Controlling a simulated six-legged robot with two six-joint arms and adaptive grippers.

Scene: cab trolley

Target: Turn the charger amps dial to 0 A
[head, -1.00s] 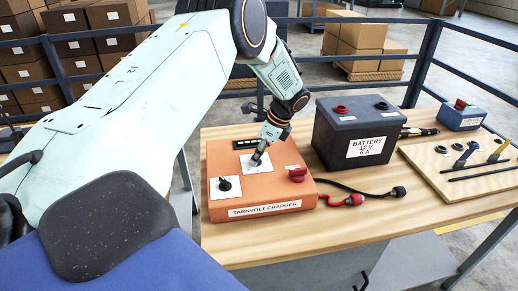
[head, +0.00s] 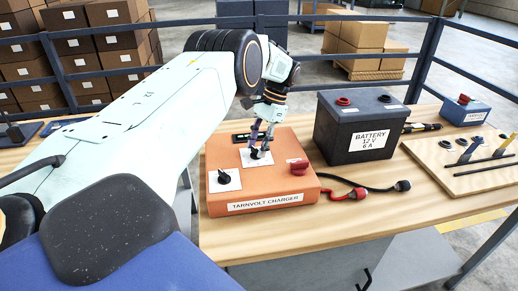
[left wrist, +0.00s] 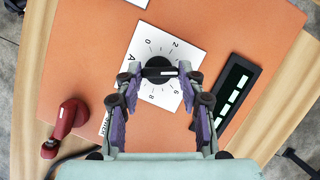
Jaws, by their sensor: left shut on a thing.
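The orange charger (head: 225,196) sits on the wooden bench, labelled TARNVOLT CHARGER. Its amps dial (left wrist: 160,86) is a black knob with a bar grip on a white plate (left wrist: 190,58) marked A and with numbers, 0 and 2 at the top in the left wrist view. My left gripper (head: 258,152) reaches down onto this plate. In the left wrist view its fingers (left wrist: 161,74) are closed on the two ends of the knob's bar. A small pale mark shows on the bar; which number it points to is unclear. My right gripper is not in view.
A dark battery (head: 352,140), cables (head: 365,183) and a tool board (head: 470,180) lie to the right. A railing runs behind.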

